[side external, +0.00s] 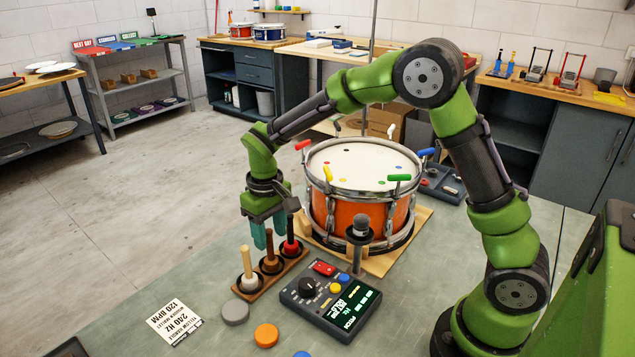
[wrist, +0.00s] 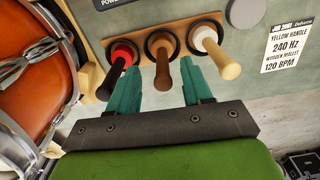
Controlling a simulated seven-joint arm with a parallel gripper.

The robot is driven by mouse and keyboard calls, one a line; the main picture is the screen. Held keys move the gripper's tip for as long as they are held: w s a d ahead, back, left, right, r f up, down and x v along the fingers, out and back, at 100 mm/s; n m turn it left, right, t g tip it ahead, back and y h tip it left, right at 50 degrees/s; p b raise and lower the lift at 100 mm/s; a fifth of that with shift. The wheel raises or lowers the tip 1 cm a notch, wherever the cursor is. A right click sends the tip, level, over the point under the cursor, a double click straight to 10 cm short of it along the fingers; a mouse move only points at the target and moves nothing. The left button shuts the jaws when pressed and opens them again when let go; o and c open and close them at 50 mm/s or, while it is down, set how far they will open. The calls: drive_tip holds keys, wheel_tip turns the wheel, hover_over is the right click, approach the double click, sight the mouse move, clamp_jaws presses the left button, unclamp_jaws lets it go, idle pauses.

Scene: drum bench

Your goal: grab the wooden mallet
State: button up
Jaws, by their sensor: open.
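Three mallets stand upright in a wooden rack (side external: 287,270). The brown wooden mallet (side external: 268,250) is in the middle, and in the wrist view it (wrist: 162,66) lies between the fingers in the picture. The cream mallet (side external: 247,264) stands on one side and the red and black mallet (side external: 291,246) on the other. My gripper (side external: 268,238) is open with teal fingers pointing down, at the tops of the mallets. In the wrist view my gripper (wrist: 162,84) has one finger on each side of the brown handle, with gaps visible.
An orange drum (side external: 345,213) with coloured clamp handles stands close behind the rack. A control box (side external: 330,300) with a display and a microphone (side external: 360,232) are to the right. A printed card (side external: 174,322) and round pads (side external: 266,336) lie in front.

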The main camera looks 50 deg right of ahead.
sight(272, 259)
drive_tip(key=shift+a+f, duration=0.15)
drive_tip(key=shift+f, duration=1.8)
clamp_jaws()
